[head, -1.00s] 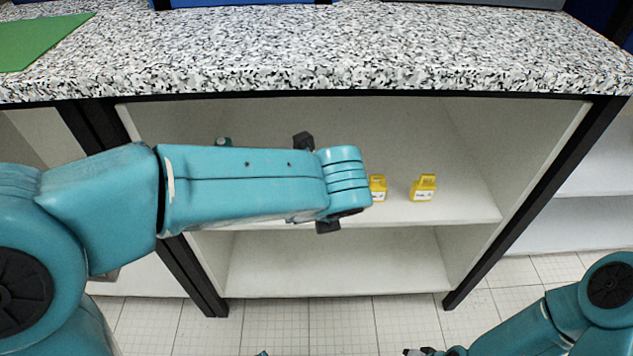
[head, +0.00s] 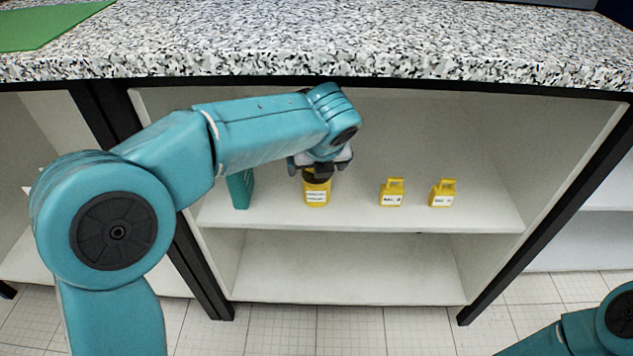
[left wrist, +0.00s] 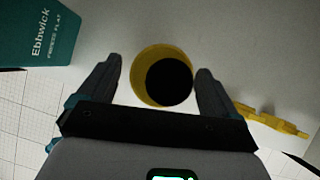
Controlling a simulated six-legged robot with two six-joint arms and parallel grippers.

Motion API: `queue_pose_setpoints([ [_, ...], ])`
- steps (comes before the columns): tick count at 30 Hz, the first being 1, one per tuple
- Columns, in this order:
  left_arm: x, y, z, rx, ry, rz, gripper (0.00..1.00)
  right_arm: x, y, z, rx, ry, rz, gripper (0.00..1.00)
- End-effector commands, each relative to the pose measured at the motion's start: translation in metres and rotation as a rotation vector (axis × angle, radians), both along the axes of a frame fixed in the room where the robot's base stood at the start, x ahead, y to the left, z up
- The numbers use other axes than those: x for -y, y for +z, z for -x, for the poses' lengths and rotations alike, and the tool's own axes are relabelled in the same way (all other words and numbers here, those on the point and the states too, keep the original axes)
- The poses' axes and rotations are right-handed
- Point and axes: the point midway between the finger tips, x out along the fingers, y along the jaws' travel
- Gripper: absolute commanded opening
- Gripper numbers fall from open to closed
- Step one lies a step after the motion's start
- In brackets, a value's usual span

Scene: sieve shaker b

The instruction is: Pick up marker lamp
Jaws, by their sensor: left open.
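A yellow cylinder with a black round top (head: 317,193) stands upright on the upper shelf (head: 360,220); it is the likely marker lamp, but its label is too small to read. My left gripper (head: 320,168) is at its top, pointing down. In the left wrist view, the cylinder (left wrist: 140,72) lies between the two open fingers (left wrist: 158,72), nearer ahead, with a gap seen at the left finger and the right finger close to its black top. Whether they touch is unclear. My right gripper is out of view.
A teal box (head: 241,188) marked Ebbwick stands left of the cylinder, close to my left arm. Two small yellow handled items (head: 392,194) (head: 442,194) stand to the right. The speckled countertop (head: 400,45) overhangs the shelf. The lower shelf (head: 350,270) is empty.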

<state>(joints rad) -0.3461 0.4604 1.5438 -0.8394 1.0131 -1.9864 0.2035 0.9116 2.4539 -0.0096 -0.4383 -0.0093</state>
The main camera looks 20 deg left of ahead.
Motion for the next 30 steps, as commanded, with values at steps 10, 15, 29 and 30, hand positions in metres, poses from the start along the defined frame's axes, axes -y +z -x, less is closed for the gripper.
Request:
queue_pose_setpoints([
  [10, 0.001, 0.001, 0.0, 0.0, 0.0, 0.0, 0.27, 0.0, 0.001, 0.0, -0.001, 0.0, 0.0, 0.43],
  [15, 0.0, 0.002, 0.0, 0.002, 0.0, 0.001, 0.21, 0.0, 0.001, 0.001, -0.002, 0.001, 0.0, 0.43],
  [29, 0.013, 0.006, 0.024, 0.001, -0.004, -0.001, 0.21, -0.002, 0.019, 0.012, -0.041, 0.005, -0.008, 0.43],
  [30, 0.017, 0.006, 0.032, 0.001, -0.006, 0.0, 0.21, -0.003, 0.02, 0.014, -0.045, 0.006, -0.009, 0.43],
])
